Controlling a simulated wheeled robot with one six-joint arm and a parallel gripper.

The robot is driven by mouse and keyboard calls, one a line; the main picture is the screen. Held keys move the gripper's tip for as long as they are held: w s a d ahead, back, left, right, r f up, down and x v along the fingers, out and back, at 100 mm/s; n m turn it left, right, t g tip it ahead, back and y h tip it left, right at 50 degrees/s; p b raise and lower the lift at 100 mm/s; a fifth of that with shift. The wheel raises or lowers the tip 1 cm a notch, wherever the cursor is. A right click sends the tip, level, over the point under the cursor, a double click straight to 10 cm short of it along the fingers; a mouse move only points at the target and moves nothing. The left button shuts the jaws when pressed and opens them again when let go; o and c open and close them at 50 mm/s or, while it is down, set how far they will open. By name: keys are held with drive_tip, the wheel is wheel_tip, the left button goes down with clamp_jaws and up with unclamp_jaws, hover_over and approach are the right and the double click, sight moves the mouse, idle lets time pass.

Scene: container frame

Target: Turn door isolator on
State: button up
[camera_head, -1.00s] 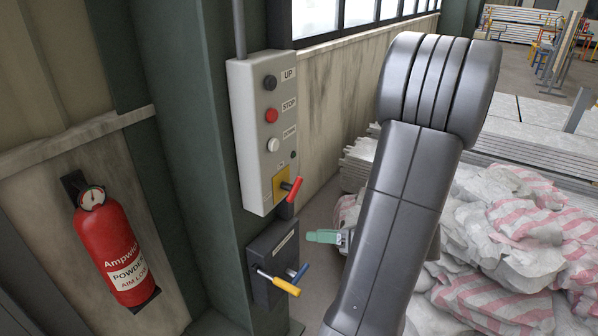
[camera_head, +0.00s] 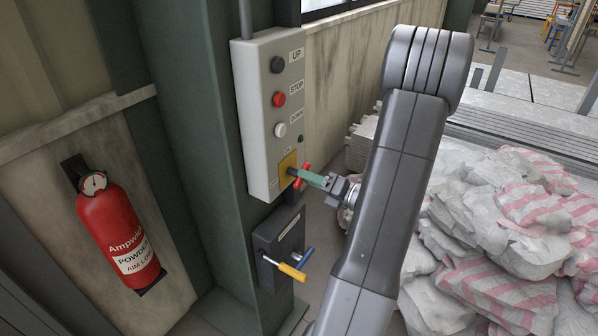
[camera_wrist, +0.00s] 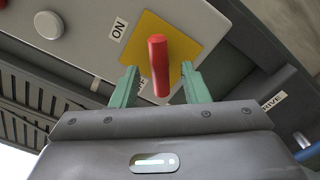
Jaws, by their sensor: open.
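The door isolator is a red handle (camera_head: 301,176) on a yellow plate (camera_head: 287,165) at the bottom of the grey control box (camera_head: 262,100). In the wrist view the red handle (camera_wrist: 159,64) stands out from the yellow plate (camera_wrist: 185,38), with an "ON" label (camera_wrist: 118,29) to its left. A second label below the plate is partly hidden. My gripper (camera_head: 309,178) is at the handle. In the wrist view its green fingers (camera_wrist: 160,84) are open, one on each side of the handle, with a visible gap on both sides.
The box carries UP, STOP and DOWN buttons above the isolator. A fire extinguisher (camera_head: 119,235) hangs at left. Striped sacks (camera_head: 510,210) lie at right.

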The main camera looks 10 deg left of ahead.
drive_tip(key=shift+p+x, duration=0.3)
drive_tip(key=shift+x, duration=1.65)
drive_tip(key=shift+c, duration=0.2)
clamp_jaws()
